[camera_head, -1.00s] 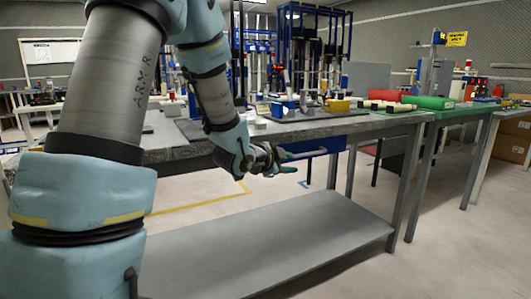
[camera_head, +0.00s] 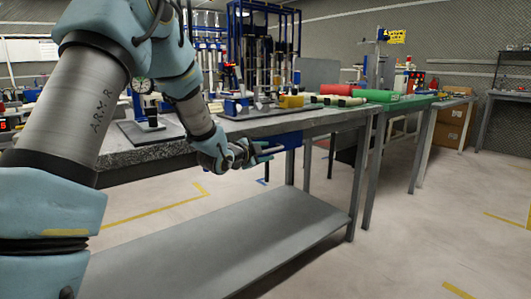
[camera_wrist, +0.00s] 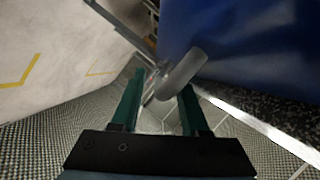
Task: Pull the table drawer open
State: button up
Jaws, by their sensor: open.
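The table (camera_head: 330,117) has a speckled grey top and metal legs. Its blue drawer (camera_head: 291,140) hangs under the top, partly hidden behind my gripper in the head view. The drawer also fills the upper right of the wrist view (camera_wrist: 245,45). My gripper (camera_head: 276,150) is open beside the drawer front, below the tabletop edge. In the wrist view its two green fingers (camera_wrist: 161,88) are spread, with the grey rounded drawer handle (camera_wrist: 182,74) showing between their tips. I cannot tell whether either finger touches the handle. How far the drawer is out is unclear.
A low grey shelf (camera_head: 230,245) spans beneath the table. A yellow block (camera_head: 291,101) and a gauge (camera_head: 143,84) are on the tabletop. A green-topped table (camera_head: 410,104) stands to the right. The floor at the right is mostly clear.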

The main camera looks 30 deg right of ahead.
jog(key=shift+w+d, duration=0.1)
jog(key=shift+d, duration=0.05)
grip_shut()
dwell(0.4)
dwell(1.0)
